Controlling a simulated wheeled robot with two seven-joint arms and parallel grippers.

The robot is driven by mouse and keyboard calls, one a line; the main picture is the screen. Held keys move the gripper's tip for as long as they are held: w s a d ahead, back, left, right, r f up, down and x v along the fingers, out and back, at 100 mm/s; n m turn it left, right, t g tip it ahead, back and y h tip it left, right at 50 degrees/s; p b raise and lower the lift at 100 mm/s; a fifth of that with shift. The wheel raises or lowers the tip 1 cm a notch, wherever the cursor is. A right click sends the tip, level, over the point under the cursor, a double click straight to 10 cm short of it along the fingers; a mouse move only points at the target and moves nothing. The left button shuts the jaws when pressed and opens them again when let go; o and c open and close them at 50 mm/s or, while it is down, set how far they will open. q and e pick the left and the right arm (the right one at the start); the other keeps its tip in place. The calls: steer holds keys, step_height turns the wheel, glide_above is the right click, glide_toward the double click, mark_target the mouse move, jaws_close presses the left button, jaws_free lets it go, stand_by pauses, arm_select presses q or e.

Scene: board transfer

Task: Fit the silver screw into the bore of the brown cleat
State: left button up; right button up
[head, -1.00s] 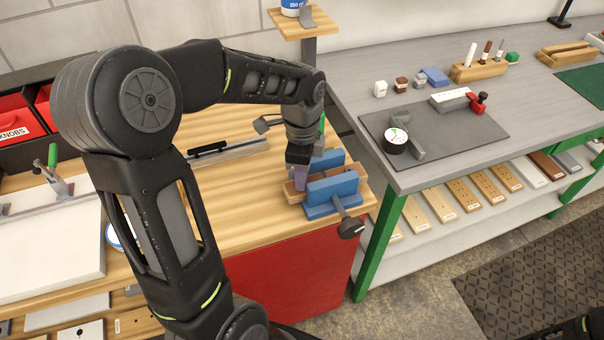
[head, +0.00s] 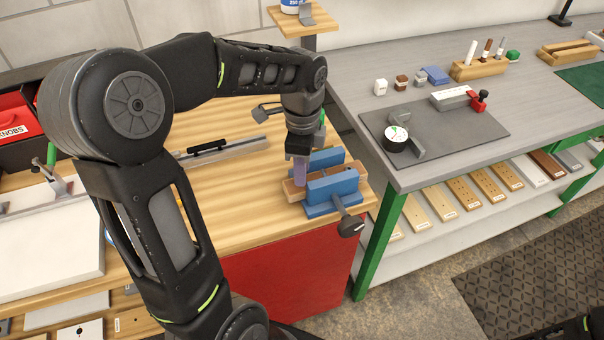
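A brown bar (head: 291,191), which looks like the cleat, sits between the jaws of the blue vise (head: 333,185) on the wooden bench. My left gripper (head: 300,178) points down just above the bar's left part, with a pale purple piece at its tip. Whether its fingers are open or shut, and whether the tip touches the bar, cannot be told. The silver screw cannot be made out, and the bore is not visible. My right gripper is out of view.
A red-fronted wooden bench (head: 240,225) carries a metal rail (head: 225,152) left of the vise. The grey table (head: 450,170) at right holds a dark plate with a round gauge (head: 395,138) and a red clamp (head: 479,101). Boards lie on its lower shelf.

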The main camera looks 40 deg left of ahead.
arm_select(q)
step_height(320, 180, up, 6)
steer(key=shift+a+f, duration=0.1)
steer(key=shift+f, duration=0.05)
steer(key=shift+f, duration=0.1)
stand_by(0.7)
